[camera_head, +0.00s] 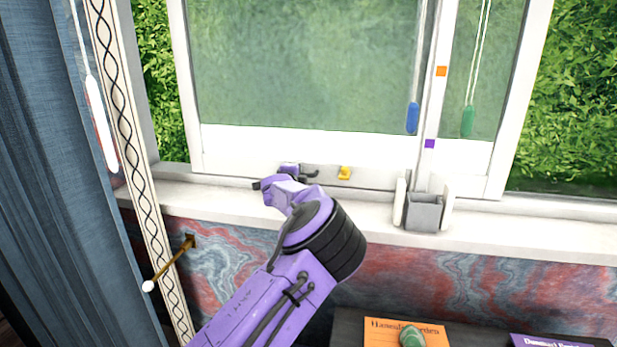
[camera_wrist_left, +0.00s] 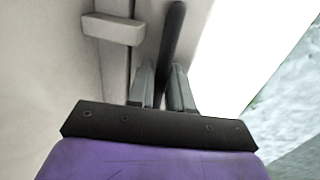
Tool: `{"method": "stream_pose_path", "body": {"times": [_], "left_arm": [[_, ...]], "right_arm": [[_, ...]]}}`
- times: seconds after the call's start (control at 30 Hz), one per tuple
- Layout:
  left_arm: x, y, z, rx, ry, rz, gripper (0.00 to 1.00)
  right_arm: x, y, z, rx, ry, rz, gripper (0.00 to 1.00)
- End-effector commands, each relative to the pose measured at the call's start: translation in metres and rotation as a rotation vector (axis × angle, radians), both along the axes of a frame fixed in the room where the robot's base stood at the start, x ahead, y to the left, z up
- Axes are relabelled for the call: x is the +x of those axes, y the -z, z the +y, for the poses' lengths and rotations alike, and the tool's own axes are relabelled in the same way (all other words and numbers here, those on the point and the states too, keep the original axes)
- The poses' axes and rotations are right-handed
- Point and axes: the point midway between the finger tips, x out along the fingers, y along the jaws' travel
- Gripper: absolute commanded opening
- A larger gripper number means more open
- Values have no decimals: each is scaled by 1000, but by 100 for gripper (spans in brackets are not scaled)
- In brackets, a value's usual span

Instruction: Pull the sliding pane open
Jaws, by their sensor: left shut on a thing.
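The white-framed sliding pane (camera_head: 300,145) fills the middle of the head view, with green-tinted glass. My left gripper (camera_head: 290,178) is at its lower rail, left of a small yellow piece (camera_head: 344,173). In the left wrist view, the gripper's fingers (camera_wrist_left: 164,88) are closed on a dark slim bar (camera_wrist_left: 174,40), which looks like the pane's handle. The gripper hides most of this bar in the head view. A strip of bare hedge shows between the left jamb and the pane's left edge. My right gripper is out of view.
A grey box (camera_head: 424,212) stands on the white sill (camera_head: 540,220) at the right. A second pane (camera_head: 490,90) stands right of it, with blue (camera_head: 412,118) and green (camera_head: 468,120) cord pulls nearby. A blue curtain (camera_head: 50,170) hangs at the left. An orange book (camera_head: 385,330) lies below.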

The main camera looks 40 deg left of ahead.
Motion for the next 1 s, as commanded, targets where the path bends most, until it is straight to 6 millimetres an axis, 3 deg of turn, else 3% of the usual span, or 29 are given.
{"method": "stream_pose_path", "body": {"times": [0.33,0.37,0.4,0.77,1.0], "left_arm": [[6,3,-7,-4,10,2,0],[6,3,-8,-4,11,2,29],[7,3,-8,-4,12,2,34],[-2,0,-10,-3,7,0,34],[-44,-9,-38,-2,8,-1,34]], "right_arm": [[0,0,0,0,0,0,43],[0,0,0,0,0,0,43],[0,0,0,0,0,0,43],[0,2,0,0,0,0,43],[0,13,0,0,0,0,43]]}}
